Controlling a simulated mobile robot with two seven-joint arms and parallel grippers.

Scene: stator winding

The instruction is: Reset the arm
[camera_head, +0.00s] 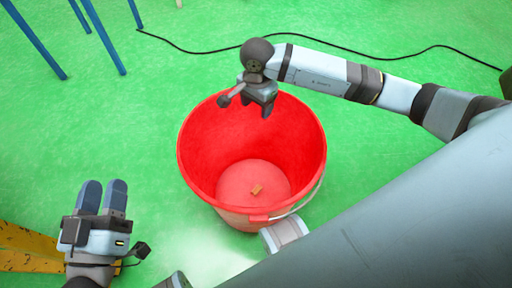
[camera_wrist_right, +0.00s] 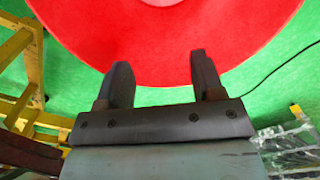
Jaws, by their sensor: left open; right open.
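My right arm reaches in from the right in the head view, and its gripper (camera_head: 262,108) hangs over the far rim of a red bucket (camera_head: 205,130). The right gripper is open and empty; in the right wrist view its two fingers (camera_wrist_right: 160,80) stand apart with the red bucket (camera_wrist_right: 160,30) beyond them. My left gripper (camera_head: 103,190) is at the lower left of the head view, left of the bucket and apart from it. It is open, with nothing seen between its fingers.
A small orange-brown piece (camera_head: 257,190) lies on the bucket floor. A yellow frame (camera_head: 35,245) stands at the lower left, close to my left gripper. Blue legs (camera_head: 100,35) stand at the upper left. A black cable (camera_head: 400,55) crosses the green floor (camera_head: 90,125), which has clear room left of the bucket.

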